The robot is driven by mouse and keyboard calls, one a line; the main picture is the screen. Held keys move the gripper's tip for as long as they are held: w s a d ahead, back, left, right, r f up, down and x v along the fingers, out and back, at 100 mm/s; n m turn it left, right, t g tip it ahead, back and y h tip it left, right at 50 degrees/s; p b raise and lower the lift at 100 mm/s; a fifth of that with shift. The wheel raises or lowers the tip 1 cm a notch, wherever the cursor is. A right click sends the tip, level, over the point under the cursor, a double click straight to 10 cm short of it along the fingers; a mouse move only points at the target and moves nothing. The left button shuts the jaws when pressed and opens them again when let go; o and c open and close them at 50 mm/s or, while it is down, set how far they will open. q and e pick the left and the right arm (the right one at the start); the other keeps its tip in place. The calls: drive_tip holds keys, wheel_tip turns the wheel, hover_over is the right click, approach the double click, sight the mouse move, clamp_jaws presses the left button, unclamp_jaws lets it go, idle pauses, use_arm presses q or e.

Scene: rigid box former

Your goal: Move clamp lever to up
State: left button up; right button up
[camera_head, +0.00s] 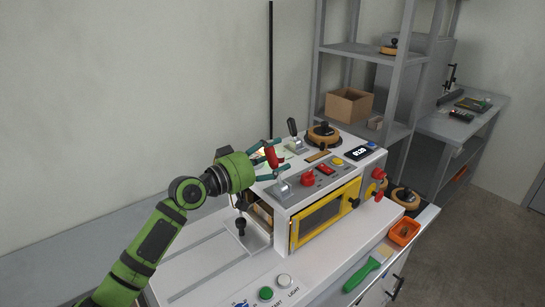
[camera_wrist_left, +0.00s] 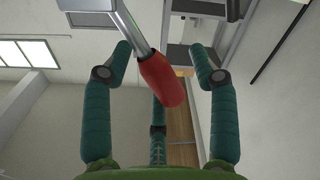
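A lever with a red grip (camera_head: 272,155) on a metal shaft stands on top of the white machine (camera_head: 330,185); I take it for the clamp lever, though no label is readable. In the left wrist view its red grip (camera_wrist_left: 162,80) hangs at a tilt between the fingers. My left gripper (camera_head: 276,160) is around the red grip. Its teal fingers (camera_wrist_left: 161,55) are spread, with visible gaps to the grip on both sides. A second lever with a black grip (camera_head: 292,127) stands just behind. My right gripper is in neither view.
The machine top also carries a red knob (camera_head: 308,178), buttons, a small display (camera_head: 361,150) and an orange-black round part (camera_head: 323,134). A yellow-framed window (camera_head: 322,214) faces front. A green-handled tool (camera_head: 362,274) and orange bin (camera_head: 404,231) lie at the right. A shelf stands behind.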

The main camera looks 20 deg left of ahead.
use_arm(q)
drive_tip(key=shift+s, duration=0.1)
drive_tip(key=v, duration=1.2)
